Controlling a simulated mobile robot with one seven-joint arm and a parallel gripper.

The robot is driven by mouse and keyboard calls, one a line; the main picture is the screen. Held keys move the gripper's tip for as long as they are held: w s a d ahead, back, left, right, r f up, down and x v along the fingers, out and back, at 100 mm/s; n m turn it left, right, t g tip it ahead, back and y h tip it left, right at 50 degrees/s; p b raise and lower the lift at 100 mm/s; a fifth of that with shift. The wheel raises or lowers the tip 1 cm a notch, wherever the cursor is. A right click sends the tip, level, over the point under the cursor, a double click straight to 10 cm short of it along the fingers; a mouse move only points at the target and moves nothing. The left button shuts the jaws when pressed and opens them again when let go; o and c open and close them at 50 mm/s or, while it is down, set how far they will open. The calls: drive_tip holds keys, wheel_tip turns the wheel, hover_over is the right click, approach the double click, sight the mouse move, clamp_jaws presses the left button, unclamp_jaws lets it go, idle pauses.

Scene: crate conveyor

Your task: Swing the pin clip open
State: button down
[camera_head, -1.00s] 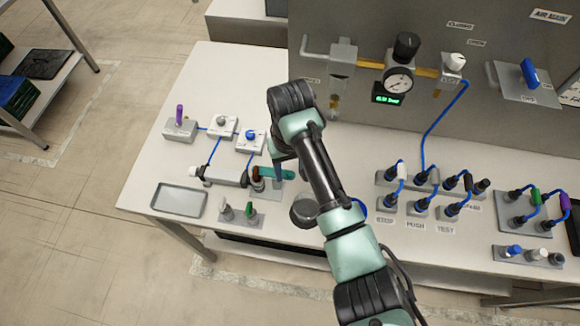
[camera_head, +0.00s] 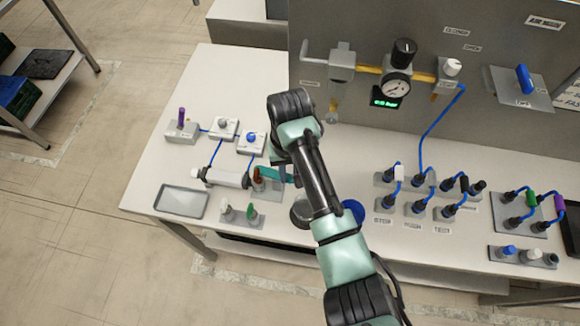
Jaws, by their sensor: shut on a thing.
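A grey cylinder (camera_head: 228,178) lies on the left part of the white bench. At its right end stands a small copper-brown piece (camera_head: 258,181), which looks like the pin clip. My gripper (camera_head: 268,175) is low over the bench at this rod end, to the right of the brown piece and touching or nearly touching it. Its jaws are shut on the clip, though the fingertips are small and partly hidden by my wrist and forearm, so the exact contact is unclear.
A grey tray (camera_head: 181,201) lies at the front left. White valve blocks (camera_head: 223,129) with blue hoses stand behind the cylinder. A holder with a white and a green plug (camera_head: 250,210) is just in front. A round grey object (camera_head: 301,214) sits beneath my arm.

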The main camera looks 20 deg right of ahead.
drive_tip(key=a+m+p, duration=0.1)
drive_tip(key=m+p, duration=0.1)
drive_tip(key=m, duration=0.1)
drive_tip(key=m+p, duration=0.2)
drive_tip(key=m, duration=0.2)
drive_tip(key=s+a+m+p, duration=0.1)
drive_tip(key=m+p, duration=0.1)
drive_tip(key=m, duration=0.1)
drive_tip(key=shift+a+m, duration=0.3)
drive_tip(key=shift+m, duration=0.1)
drive_tip(key=shift+w+p, duration=0.1)
drive_tip(key=shift+p, duration=0.2)
drive_tip(key=c, duration=0.8)
unclamp_jaws()
wheel_tip(320, 180, up, 13)
drive_tip(key=shift+r+b, duration=0.1)
drive_tip(key=shift+b, duration=0.25)
